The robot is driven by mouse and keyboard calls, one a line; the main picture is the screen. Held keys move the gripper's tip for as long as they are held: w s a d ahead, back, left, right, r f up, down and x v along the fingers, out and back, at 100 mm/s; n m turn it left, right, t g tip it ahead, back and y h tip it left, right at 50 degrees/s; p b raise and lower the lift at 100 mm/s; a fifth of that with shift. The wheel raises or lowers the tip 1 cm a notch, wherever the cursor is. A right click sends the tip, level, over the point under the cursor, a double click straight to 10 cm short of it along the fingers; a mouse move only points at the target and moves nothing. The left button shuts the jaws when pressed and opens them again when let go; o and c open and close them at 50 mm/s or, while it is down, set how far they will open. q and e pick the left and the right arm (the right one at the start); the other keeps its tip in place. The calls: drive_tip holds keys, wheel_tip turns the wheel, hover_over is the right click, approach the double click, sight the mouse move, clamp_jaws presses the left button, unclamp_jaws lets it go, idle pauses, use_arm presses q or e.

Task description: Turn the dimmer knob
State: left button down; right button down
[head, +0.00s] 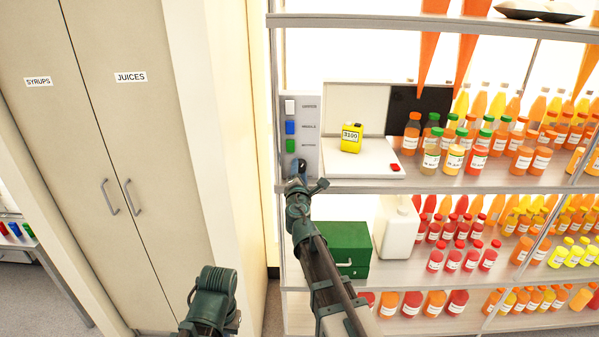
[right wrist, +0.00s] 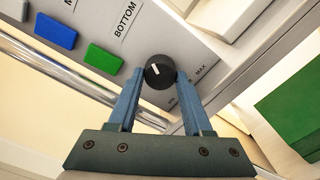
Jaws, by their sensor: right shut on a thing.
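The dimmer knob (right wrist: 160,71) is round and black with a white mark, on the grey panel (right wrist: 209,53) near a MAX label. My right gripper (right wrist: 159,82) is shut on the knob, with a blue finger touching each side of it. In the head view my right gripper (head: 296,181) reaches the bottom of the panel (head: 307,117), below the green button; the knob is mostly hidden there. Part of my left arm shows at the bottom of the head view, but its gripper is not visible.
White, blue (head: 290,127) and green (head: 290,146) buttons sit above the knob. A yellow 3100 device (head: 351,138) stands on a white unit to the right. Several juice bottles fill the shelves. A green box (head: 347,247) and white jug (head: 397,232) stand on the shelf below.

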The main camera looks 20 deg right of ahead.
drive_tip(key=m, duration=0.4)
drive_tip(key=shift+m, duration=0.3)
drive_tip(key=m, duration=0.4)
drive_tip(key=shift+m, duration=0.3)
drive_tip(key=shift+s, duration=0.1)
drive_tip(key=shift+c, duration=1.6)
unclamp_jaws()
